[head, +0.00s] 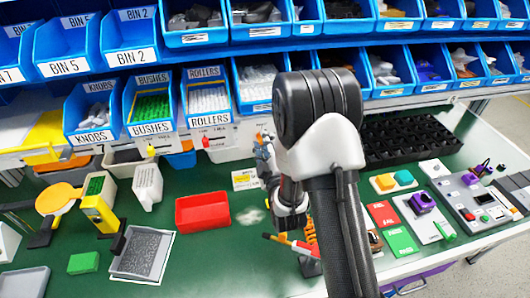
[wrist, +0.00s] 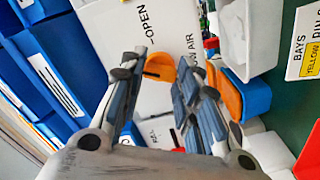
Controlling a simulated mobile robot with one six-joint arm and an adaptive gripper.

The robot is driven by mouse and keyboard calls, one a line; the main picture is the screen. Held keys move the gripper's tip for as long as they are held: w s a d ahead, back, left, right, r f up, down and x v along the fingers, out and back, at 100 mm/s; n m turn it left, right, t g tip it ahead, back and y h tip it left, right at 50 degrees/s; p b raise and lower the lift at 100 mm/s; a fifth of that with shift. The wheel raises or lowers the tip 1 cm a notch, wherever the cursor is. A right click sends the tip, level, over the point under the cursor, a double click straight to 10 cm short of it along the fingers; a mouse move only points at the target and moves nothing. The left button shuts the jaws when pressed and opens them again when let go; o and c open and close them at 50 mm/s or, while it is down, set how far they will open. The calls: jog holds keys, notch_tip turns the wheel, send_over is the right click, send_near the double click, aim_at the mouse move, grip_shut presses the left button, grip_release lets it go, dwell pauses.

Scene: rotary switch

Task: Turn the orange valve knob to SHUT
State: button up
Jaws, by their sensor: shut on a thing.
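The orange valve knob (wrist: 158,68) shows in the wrist view between the fingertips of my gripper (wrist: 163,60). It is mounted on a white panel (wrist: 115,22). My gripper is shut on the knob, with one finger at its left and the other at its right. The word OPEN is printed above the knob, and AIR is partly readable to its right. No SHUT mark is readable. The fingers hide part of the panel, and the knob's exact pointing cannot be told. In the head view my gripper (head: 263,150) is small beside my arm, and the knob cannot be made out clearly.
Blue bins (head: 150,105) hang in rows above the panel. An orange-and-blue bin (wrist: 247,95) and a white container (wrist: 248,35) stand close to my gripper in the wrist view. A red tray (head: 203,212) lies on the green bench (head: 205,262).

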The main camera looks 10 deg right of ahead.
jog(key=n+b, duration=0.5)
jog(key=shift+n, duration=0.4)
jog(key=shift+r+b, duration=0.1)
jog(key=shift+b, duration=0.3)
jog(key=o, duration=1.1)
jog(key=shift+c, duration=0.2)
